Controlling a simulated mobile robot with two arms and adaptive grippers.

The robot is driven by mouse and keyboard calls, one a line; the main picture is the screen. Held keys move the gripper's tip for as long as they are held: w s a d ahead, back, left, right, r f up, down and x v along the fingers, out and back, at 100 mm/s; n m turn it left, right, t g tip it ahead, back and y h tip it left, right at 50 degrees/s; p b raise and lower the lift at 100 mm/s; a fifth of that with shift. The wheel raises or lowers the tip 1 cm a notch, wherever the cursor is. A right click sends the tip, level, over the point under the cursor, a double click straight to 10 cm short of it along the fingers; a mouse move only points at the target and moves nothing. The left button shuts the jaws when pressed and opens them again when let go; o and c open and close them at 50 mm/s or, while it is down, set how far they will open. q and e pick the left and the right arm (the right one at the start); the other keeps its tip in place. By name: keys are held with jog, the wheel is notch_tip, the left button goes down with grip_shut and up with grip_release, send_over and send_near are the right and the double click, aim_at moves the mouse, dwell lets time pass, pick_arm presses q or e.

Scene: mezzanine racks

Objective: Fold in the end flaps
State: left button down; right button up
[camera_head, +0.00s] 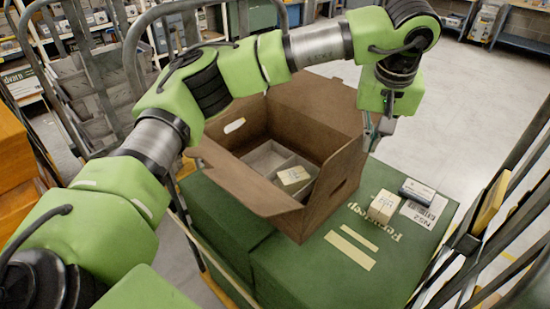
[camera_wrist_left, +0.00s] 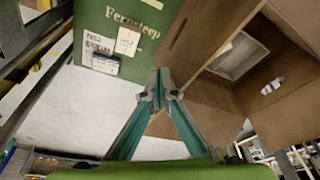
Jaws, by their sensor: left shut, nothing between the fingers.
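A brown cardboard box (camera_head: 318,212) stands open on top of a green box. Its long near-left flap (camera_head: 230,178) slopes outward, a flap at the right (camera_head: 338,180) stands up, and a broad back flap (camera_head: 318,100) leans outward. Inside are grey dividers and a small pale carton (camera_head: 293,175). My left gripper (camera_head: 371,148) is shut and empty, pointing down just outside the box's right corner. In the left wrist view the closed fingertips (camera_wrist_left: 159,88) sit beside the brown cardboard (camera_wrist_left: 205,40); contact cannot be told. My right gripper is out of view.
The green box (camera_head: 345,268) carries a small pale carton (camera_head: 383,206) and a dark-topped carton (camera_head: 418,190) by a white label. Dark cage rails (camera_head: 500,215) stand at the right. Orange boxes (camera_head: 14,160) are at the left. Open floor lies beyond.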

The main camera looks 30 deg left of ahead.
pick_arm(q)
jog(key=shift+a, duration=0.1)
jog(key=w+a+p, duration=0.1)
jog(key=w+a, duration=0.1)
jog(key=a, duration=1)
jog(key=shift+w, duration=0.2)
dwell(0.9)
jog(key=shift+r, duration=0.15)
jog(key=w+p+v, duration=0.1)
jog(key=p+v, duration=0.4)
jog(key=v, duration=0.1)
jog(key=shift+a+r+p, duration=0.2)
jog(key=shift+r+p, duration=0.2)
jog(key=shift+r, duration=0.1)
jog(key=shift+w, duration=0.1)
